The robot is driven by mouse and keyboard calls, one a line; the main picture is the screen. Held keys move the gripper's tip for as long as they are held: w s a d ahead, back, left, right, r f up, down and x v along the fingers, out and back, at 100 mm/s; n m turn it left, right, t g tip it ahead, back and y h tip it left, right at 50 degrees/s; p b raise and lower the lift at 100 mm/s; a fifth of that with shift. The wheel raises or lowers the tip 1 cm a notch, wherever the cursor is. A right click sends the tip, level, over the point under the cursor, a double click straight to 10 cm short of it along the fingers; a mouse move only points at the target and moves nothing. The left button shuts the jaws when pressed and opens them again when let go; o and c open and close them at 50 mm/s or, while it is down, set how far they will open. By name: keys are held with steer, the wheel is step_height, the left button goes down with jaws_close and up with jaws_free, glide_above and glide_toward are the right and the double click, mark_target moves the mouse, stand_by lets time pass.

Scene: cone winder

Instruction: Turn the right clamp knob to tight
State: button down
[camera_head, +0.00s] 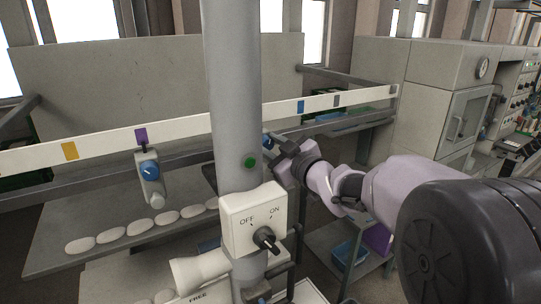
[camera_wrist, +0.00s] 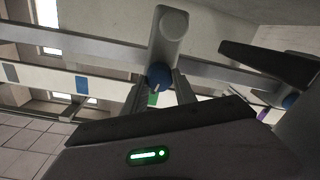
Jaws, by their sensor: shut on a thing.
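The right clamp (camera_wrist: 170,32) is a grey bracket with a round end, on the rail in the wrist view. Its blue knob (camera_wrist: 159,77) sits between the two fingers of my gripper (camera_wrist: 160,92), which is shut on it. A small pale mark shows on the knob. In the head view my gripper (camera_head: 281,158) is at the rail just right of the grey pole, and only a bit of blue (camera_head: 267,142) shows there. The left clamp (camera_head: 152,180) hangs from the rail with its own blue knob (camera_head: 149,170), well apart from my gripper. Tight or loose markings cannot be made out.
The grey pole (camera_head: 232,90) stands close in front and hides part of the rail. It carries a switch box (camera_head: 250,215) marked OFF and ON. The white rail strip (camera_head: 100,147) bears coloured tags. Several pale oval pieces (camera_head: 139,227) lie on the shelf below.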

steer(key=n+b, duration=0.4)
steer(key=n, duration=0.1)
steer(key=shift+a+f, duration=0.1)
steer(key=shift+f, duration=0.15)
steer(key=n+b, duration=0.3)
steer(key=n, duration=0.2)
steer(key=shift+s+r+h, duration=0.1)
steer(key=shift+h, duration=0.3)
steer(key=c, duration=1)
jaws_free()
steer(key=f+v, duration=0.1)
steer(key=v, duration=1.6)
steer(key=shift+s+r, duration=0.2)
steer(key=shift+r, duration=0.25)
